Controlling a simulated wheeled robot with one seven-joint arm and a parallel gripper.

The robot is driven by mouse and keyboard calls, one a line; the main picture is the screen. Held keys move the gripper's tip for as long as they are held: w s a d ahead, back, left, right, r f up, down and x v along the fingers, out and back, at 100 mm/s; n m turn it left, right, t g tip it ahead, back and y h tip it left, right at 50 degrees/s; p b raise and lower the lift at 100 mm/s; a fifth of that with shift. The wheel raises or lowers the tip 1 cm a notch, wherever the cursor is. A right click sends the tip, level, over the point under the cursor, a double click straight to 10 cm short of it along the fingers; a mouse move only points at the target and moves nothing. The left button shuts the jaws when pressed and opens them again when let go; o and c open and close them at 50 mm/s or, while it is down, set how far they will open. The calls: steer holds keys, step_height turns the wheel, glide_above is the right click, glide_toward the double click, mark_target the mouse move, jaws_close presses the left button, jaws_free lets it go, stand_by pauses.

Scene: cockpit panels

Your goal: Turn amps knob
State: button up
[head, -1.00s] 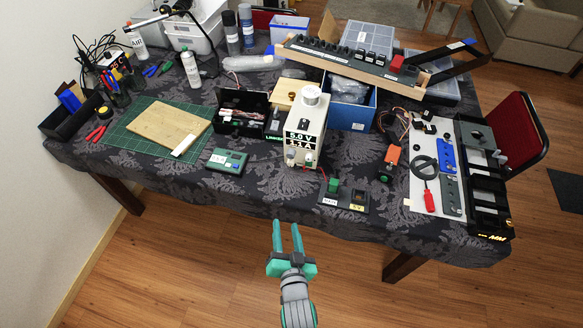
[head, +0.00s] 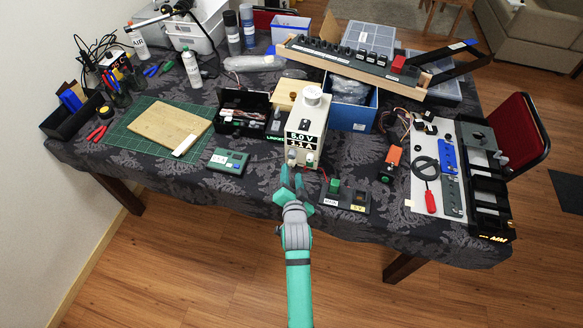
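The cream power supply (head: 303,122) stands near the table's front edge, with a black display reading about 5.0 V and 2.5 A. Two small knobs sit low on its front: a left knob (head: 292,155) and a right knob (head: 310,160). Which one is the amps knob is too small to read. My gripper (head: 291,172) is at the table's front edge, just below the left knob in the picture. Its two teal fingers look apart with nothing between them. Whether a fingertip touches the knob cannot be told.
A small switch panel (head: 345,196) lies right of the supply, with a red wire near it. A green meter box (head: 228,161) lies to the left. An open black box (head: 243,112) and a blue bin (head: 352,108) stand behind. The floor in front is clear.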

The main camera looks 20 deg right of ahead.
mark_target(292, 165)
steer(key=x, duration=0.3)
steer(key=shift+w+d+f, duration=0.1)
steer(key=shift+w+d, duration=0.1)
steer(key=shift+w, duration=0.05)
steer(key=shift+w+d+f, duration=0.1)
steer(key=shift+w+d, duration=0.15)
steer(key=shift+a, duration=0.1)
jaws_close()
